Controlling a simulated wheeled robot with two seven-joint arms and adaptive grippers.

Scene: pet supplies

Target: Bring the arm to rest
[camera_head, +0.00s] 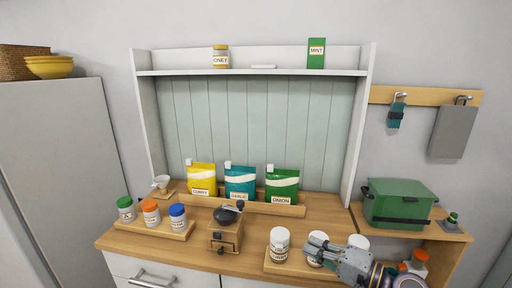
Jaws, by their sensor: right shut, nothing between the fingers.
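My right gripper (316,245) is at the lower right of the head view, above the front right of the wooden counter (218,257). Its fingers point left and are shut with nothing held. It overlaps white jars in the picture: one jar (279,244) stands clear to its left, and others are partly hidden behind the gripper. I cannot tell whether it touches them. My left gripper is not in view.
A coffee grinder (225,238) stands mid-counter, with a tray of colored-lid jars (151,212) to its left. Yellow, teal (240,184) and green pouches stand behind. A green box (398,203) sits at right. A shelf (250,72) spans above.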

